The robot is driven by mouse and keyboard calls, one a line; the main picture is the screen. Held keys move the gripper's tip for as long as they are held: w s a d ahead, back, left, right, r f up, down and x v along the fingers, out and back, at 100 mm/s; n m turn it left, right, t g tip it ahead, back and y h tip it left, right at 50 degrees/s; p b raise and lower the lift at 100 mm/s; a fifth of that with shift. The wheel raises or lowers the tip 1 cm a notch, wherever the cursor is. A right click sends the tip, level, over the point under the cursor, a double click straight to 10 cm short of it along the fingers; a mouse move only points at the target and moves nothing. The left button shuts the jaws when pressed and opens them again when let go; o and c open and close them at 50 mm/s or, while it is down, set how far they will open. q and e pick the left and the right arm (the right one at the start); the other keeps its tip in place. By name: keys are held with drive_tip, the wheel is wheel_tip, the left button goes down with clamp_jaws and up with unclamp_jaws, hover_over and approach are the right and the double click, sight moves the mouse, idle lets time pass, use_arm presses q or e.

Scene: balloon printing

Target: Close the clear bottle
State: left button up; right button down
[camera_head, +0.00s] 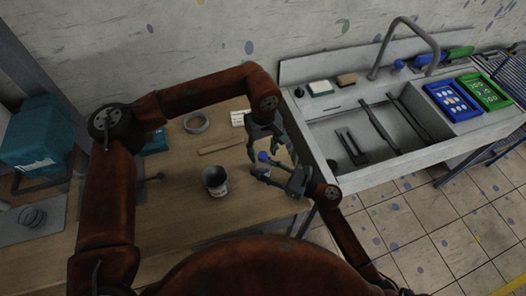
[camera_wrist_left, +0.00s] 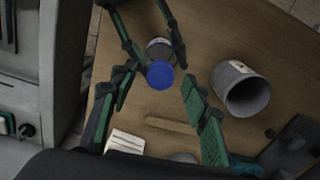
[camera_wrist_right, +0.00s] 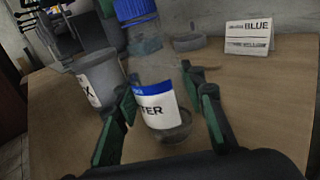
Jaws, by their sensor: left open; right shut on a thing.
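The clear bottle (camera_wrist_right: 145,47) stands upright on the table, with a white and blue label ending in "TER". A blue cap (camera_wrist_right: 136,9) sits at its top; whether it is fully tightened I cannot tell. The cap also shows in the left wrist view (camera_wrist_left: 160,75) and the head view (camera_head: 263,156). My right gripper (camera_wrist_right: 165,95) is shut on the bottle's body, a finger on each side. My left gripper (camera_wrist_left: 160,78) is open above the bottle, its fingers on either side of the cap, apart from it. In the head view both grippers partly hide the bottle.
A grey cup (camera_head: 215,181) stands close to the left of the bottle. A sink (camera_head: 345,120) adjoins the table's right side. The front of the table is clear.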

use_arm(q)
wheel_tip(320, 180, up, 12)
drive_tip(key=shift+f, duration=0.25)
use_arm(e)
drive_tip(key=c, duration=1.2)
unclamp_jaws()
drive_tip(key=shift+o, duration=0.2)
drive_tip(key=v, duration=1.2)
